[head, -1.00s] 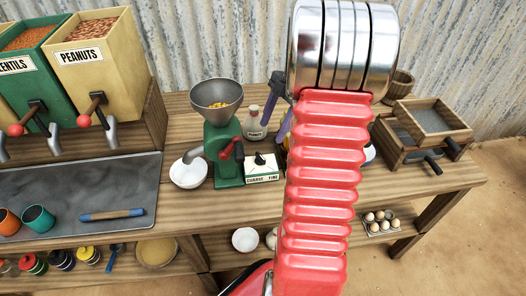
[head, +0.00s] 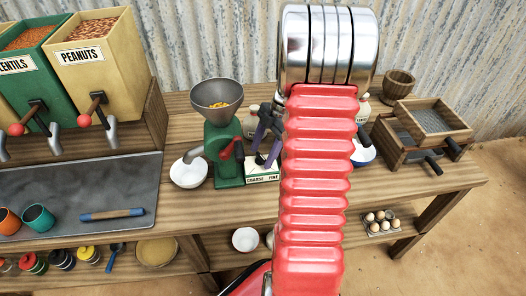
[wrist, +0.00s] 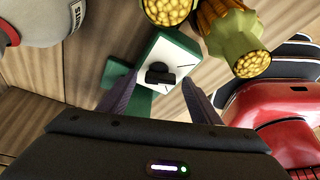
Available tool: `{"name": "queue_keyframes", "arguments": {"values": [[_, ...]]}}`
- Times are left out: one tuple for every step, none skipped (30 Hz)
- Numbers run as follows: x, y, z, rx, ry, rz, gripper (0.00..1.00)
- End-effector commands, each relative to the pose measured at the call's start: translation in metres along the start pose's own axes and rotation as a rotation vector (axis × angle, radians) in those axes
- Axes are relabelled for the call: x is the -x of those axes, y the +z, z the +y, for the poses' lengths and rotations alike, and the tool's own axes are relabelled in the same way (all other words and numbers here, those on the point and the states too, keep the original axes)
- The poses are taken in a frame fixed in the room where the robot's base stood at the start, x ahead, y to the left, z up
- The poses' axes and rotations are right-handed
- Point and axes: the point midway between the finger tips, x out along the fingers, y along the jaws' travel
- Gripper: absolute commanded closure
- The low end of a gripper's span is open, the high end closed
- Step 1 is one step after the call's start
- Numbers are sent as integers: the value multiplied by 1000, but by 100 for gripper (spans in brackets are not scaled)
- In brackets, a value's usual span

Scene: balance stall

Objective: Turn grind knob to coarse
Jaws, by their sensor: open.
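The grind knob (wrist: 159,75) is a small black knob on a white-topped, green-sided box in the wrist view. In the head view the box's label (head: 262,180) reads COARSE at left and FINE at right. The box adjoins the green grinder (head: 228,150) with its grey hopper. My gripper (wrist: 160,97) is open, with a purple finger on each side of the knob in the wrist view. I cannot tell whether either finger touches it. In the head view my gripper (head: 263,140) is over the box and hides most of the knob.
A white bowl (head: 188,172) sits left of the grinder under its spout. A white labelled bottle (head: 251,121) stands behind it. In the wrist view, corn cobs (wrist: 232,35) and a red object (wrist: 275,115) lie close to the right of my gripper. Wooden sieve boxes (head: 425,125) stand at right.

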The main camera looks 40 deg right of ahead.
Motion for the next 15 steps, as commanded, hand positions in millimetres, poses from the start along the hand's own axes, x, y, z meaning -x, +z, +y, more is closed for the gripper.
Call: {"name": "queue_keyframes", "arguments": {"values": [[0, 0, 0, 0, 0, 0, 42], [0, 0, 0, 0, 0, 0, 43], [0, 0, 0, -1, 0, 0, 46], [0, 0, 0, -1, 0, 0, 48], [0, 1, 0, -1, 0, 0, 50], [0, 1, 0, -1, 0, 0, 53], [0, 1, 0, -1, 0, 0, 55], [1, 1, 0, -1, 0, 0, 57], [1, 1, 0, -1, 0, 0, 60], [1, 1, 0, -1, 0, 0, 62], [1, 1, 0, -1, 0, 0, 64], [1, 1, 0, -1, 0, 0, 67], [1, 1, 0, -1, 0, 0, 69], [1, 1, 0, -1, 1, 0, 71], [1, 1, 0, -1, 1, 0, 74]]}}
